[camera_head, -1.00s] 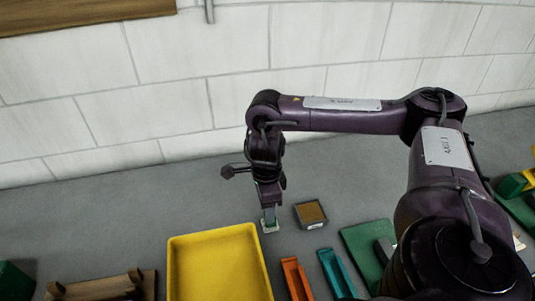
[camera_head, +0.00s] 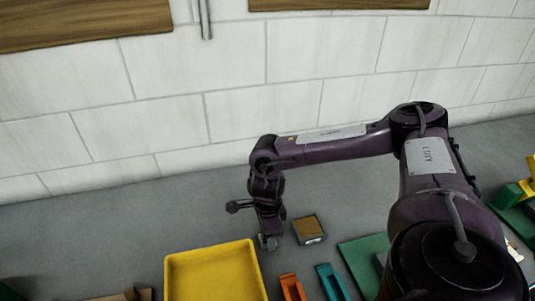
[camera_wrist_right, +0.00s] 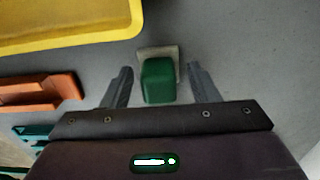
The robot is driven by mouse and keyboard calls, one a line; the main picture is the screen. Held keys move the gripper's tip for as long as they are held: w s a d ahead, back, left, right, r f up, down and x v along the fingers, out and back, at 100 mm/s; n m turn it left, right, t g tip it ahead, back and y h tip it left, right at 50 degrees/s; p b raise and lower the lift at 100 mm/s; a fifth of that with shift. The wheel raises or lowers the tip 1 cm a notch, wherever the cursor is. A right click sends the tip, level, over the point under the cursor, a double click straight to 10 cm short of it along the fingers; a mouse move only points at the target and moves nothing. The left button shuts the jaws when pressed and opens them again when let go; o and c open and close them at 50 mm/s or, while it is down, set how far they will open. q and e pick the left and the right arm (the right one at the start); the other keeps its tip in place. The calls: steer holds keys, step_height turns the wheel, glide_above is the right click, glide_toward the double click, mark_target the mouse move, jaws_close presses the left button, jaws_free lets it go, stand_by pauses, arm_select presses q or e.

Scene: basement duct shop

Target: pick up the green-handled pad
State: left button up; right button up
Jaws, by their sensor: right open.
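The green-handled pad (camera_wrist_right: 158,80) lies on the grey surface in the right wrist view, a green block handle on a pale flat base. My right gripper (camera_wrist_right: 160,82) is open, with one finger on each side of the green handle and a gap on both sides. In the head view the right gripper (camera_head: 268,241) points down beside the yellow tray's right edge, and it mostly hides the pad there. My left gripper is not in view.
A yellow tray (camera_head: 250,262) stands just left of the right gripper. A small grey box with a brown top (camera_head: 309,229) is close on its right. Orange (camera_head: 291,287) and teal (camera_head: 331,282) pieces lie in front. A green board (camera_head: 360,258) is further right. The surface behind is clear.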

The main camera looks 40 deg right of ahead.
steer(key=c, duration=1.1)
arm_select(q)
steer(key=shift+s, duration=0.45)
arm_select(e)
steer(key=shift+o, duration=0.2)
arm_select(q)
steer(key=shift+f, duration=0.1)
arm_select(e)
steer(key=shift+r, duration=0.15)
